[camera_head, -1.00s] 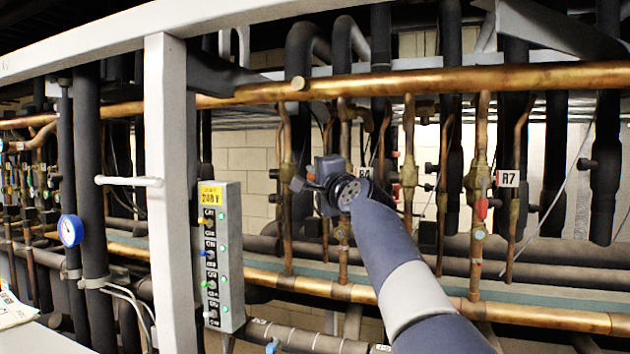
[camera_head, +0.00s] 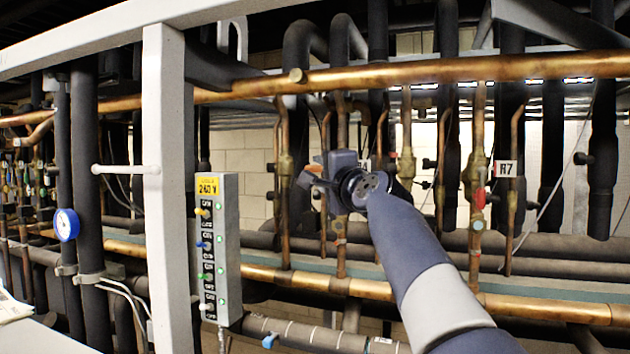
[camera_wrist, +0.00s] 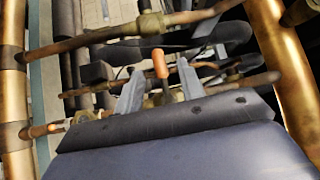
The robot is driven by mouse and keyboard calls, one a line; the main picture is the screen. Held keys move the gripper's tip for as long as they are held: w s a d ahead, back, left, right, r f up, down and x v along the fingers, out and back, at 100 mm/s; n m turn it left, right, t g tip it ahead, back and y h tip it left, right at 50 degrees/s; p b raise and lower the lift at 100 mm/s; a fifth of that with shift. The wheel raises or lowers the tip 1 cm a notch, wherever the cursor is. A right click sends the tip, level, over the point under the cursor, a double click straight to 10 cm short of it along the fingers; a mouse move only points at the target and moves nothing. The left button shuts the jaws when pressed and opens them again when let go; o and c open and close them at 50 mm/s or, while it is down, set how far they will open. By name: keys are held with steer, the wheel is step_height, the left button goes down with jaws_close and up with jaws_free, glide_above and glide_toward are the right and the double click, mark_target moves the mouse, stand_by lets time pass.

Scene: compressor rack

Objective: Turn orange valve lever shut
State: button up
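The orange valve lever (camera_wrist: 160,64) shows in the wrist view as a short orange handle, seen between the two grey fingers. My gripper (camera_wrist: 159,86) is open, with a finger on each side of the lever and gaps visible between. In the head view my gripper (camera_head: 308,183) reaches among the copper pipes left of centre, and a small orange piece (camera_head: 315,168), likely the lever, shows at its fingers. The lever's base and valve body are partly hidden behind my gripper, and I cannot tell whether the fingers touch it.
Copper pipes (camera_wrist: 140,30) cross close around my gripper. A red-handled valve (camera_head: 479,197) and an R7 tag (camera_head: 505,168) are to the right. A 240 V switch panel (camera_head: 228,250), white frame post (camera_head: 167,200) and blue gauge (camera_head: 67,225) stand to the left.

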mark_target(313, 171)
steer(key=b+v, duration=0.2)
steer(key=v, duration=0.3)
steer(key=shift+s+d, duration=0.2)
steer(key=shift+s, duration=0.15)
steer(key=p+x, duration=0.6)
steer(key=x, duration=0.4)
steer(key=shift+w+a, duration=0.25)
steer(key=shift+w, duration=0.1)
steer(key=shift+w+g, duration=0.1)
steer(key=shift+g, duration=0.2)
steer(key=shift+f+n, duration=0.15)
steer(key=shift+n, duration=0.15)
steer(key=shift+f, duration=0.1)
